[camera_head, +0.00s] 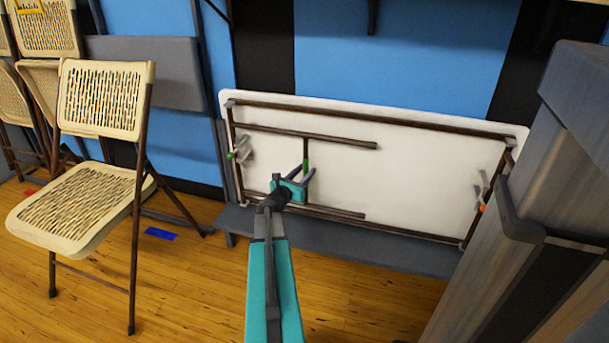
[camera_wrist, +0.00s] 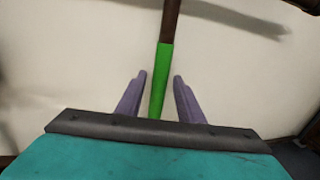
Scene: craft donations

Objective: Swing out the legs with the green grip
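A white folding table (camera_head: 420,160) stands on its long edge, underside facing me. Its left leg set (camera_head: 330,138) of brown bars lies folded flat against the underside. The green grip (camera_head: 306,165) is on the crossbar joining these legs. My gripper (camera_head: 304,180) is at the grip, fingers pointing toward the table. In the wrist view, the fingers of my gripper (camera_wrist: 160,77) are open, one on each side of the green grip (camera_wrist: 161,80), with a visible gap to each finger. The grip's lower end is hidden behind my gripper's body.
A small green part (camera_head: 231,155) is at the left hinge, and an orange one (camera_head: 482,208) is at the right. A beige folding chair (camera_head: 100,150) stands open at left. A grey cabinet-like block (camera_head: 560,180) stands close at right. A low grey bench (camera_head: 380,252) lies under the table.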

